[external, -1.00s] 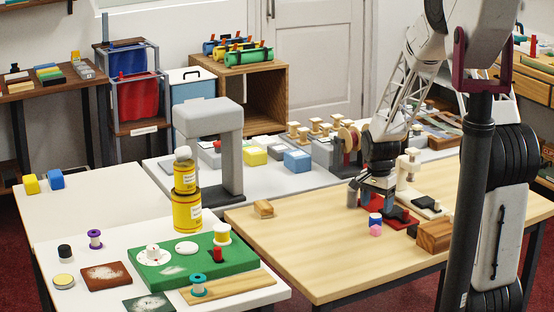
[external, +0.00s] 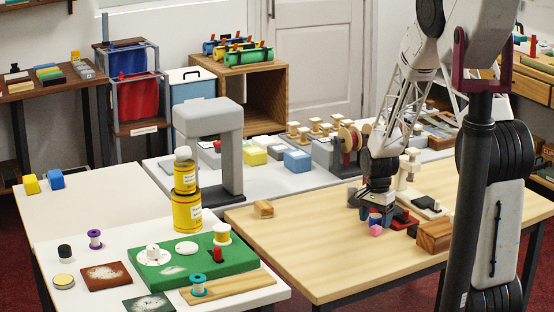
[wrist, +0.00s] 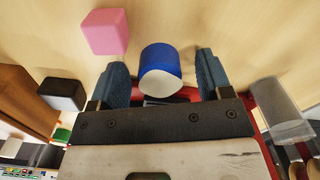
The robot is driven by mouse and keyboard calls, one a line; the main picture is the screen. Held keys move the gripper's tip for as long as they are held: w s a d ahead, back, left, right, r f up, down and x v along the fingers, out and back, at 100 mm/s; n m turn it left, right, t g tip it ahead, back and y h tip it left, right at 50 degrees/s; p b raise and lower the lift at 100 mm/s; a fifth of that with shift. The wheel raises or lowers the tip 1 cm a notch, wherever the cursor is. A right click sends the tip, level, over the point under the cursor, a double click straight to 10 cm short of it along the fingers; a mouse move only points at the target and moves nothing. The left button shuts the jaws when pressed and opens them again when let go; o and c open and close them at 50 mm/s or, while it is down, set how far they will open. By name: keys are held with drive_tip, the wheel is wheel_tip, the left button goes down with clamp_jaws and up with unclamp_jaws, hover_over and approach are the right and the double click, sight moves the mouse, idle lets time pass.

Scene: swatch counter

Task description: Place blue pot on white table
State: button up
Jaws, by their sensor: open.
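The blue pot (wrist: 158,62), a small blue cylinder with a white end, stands on the wooden table (external: 310,250). In the wrist view it sits between the two fingers of my gripper (wrist: 160,66), with gaps on both sides. My gripper is open, pointing down at the table. In the external view my gripper (external: 376,214) is low over the right part of the wooden table, and its fingers largely hide the pot. The white table (external: 130,222) stands at the front left, with a green board (external: 165,280) and spools on it.
A pink cube (external: 376,230) lies close to the gripper; it also shows in the wrist view (wrist: 105,32). A wooden block (external: 434,236) and a red-and-black item (external: 405,219) lie to the right. Yellow tins (external: 186,212) stand at the white table's back. The wooden table's middle is clear.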

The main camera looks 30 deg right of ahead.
sight(376, 218)
drive_tip(key=shift+f, duration=0.15)
idle(0.4)
drive_tip(key=c, duration=1.1)
drive_tip(key=shift+r, duration=0.9)
wheel_tip(376, 218, up, 2)
drive_tip(key=shift+s, duration=0.1)
drive_tip(key=s+a, duration=0.1)
drive_tip(key=s, duration=0.4)
drive_tip(key=s+a, duration=0.1)
drive_tip(key=s, duration=0.4)
drive_tip(key=s+a+r, duration=0.1)
drive_tip(key=s, duration=0.4)
drive_tip(key=shift+s+a+r, duration=0.1)
drive_tip(key=shift+s+a, duration=0.05)
drive_tip(key=shift+a, duration=0.15)
